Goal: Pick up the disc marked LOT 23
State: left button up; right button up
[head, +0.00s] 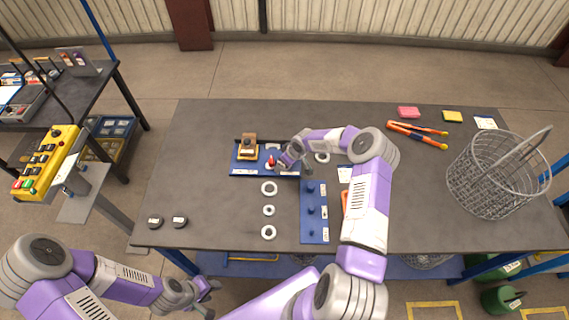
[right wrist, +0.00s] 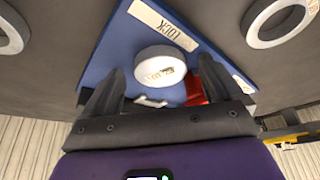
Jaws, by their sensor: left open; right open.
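A white round disc (right wrist: 160,66) lies on a blue board (right wrist: 112,47) with a label reading LOCK, in the right wrist view. Its small marking is too blurred to read. My right gripper (right wrist: 148,92) is open, with the disc just beyond and between its fingertips; they do not hold it. In the head view that gripper (head: 284,163) is at the right end of the blue board (head: 240,170). My left gripper (head: 207,291) is open and empty, off the table's front edge.
A red part (right wrist: 195,88) is close to the right finger. Pale rings (head: 269,188) (head: 268,232) lie in front of the board. A blue plate with knobs (head: 313,228) is beside them. A wire basket (head: 490,180) stands at right. The table's left back is clear.

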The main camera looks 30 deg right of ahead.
jog(key=c, duration=1.4)
jog(key=shift+r, duration=0.15)
jog(key=shift+c, duration=0.7)
